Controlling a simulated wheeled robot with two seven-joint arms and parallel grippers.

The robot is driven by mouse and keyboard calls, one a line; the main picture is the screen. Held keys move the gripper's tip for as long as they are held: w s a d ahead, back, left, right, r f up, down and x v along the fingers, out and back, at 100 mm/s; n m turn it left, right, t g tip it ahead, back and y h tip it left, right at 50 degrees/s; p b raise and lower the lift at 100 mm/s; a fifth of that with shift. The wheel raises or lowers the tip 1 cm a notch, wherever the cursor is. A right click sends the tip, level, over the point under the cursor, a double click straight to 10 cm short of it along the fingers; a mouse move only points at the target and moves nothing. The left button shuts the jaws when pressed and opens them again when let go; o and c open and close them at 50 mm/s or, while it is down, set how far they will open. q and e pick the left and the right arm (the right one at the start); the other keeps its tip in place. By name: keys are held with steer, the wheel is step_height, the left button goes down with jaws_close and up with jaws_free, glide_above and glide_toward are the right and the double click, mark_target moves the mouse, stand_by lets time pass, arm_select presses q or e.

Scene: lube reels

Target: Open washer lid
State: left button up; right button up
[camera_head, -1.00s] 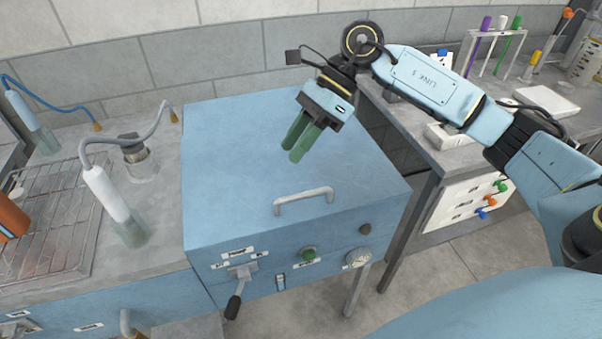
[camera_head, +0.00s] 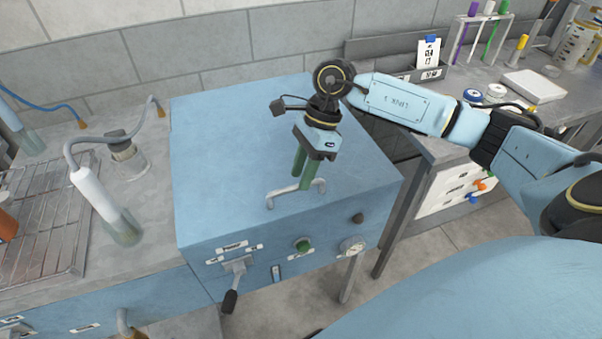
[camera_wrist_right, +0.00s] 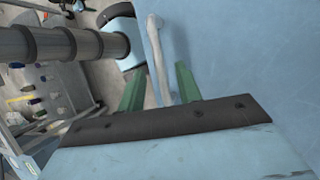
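The washer (camera_head: 225,160) is a blue box with a flat blue lid, which lies shut. A light grey bar handle (camera_head: 281,192) stands near the lid's front edge. My right gripper (camera_head: 302,184) points down at the handle with its green fingers. In the right wrist view the handle (camera_wrist_right: 158,58) runs between the two spread fingers (camera_wrist_right: 160,90), with a gap on each side, so the gripper looks open around it. In the head view the fingers hide part of the handle. My left gripper is not in view.
The washer front has a lever (camera_head: 231,300), a green button (camera_head: 303,245) and a gauge (camera_head: 353,246). A counter with a wire rack (camera_head: 45,225) and a hose nozzle (camera_head: 95,195) is at left. A bench with several tubes stands at right.

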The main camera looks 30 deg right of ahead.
steer(key=shift+a+f, duration=0.3)
steer(key=shift+f, duration=0.35)
jaws_close()
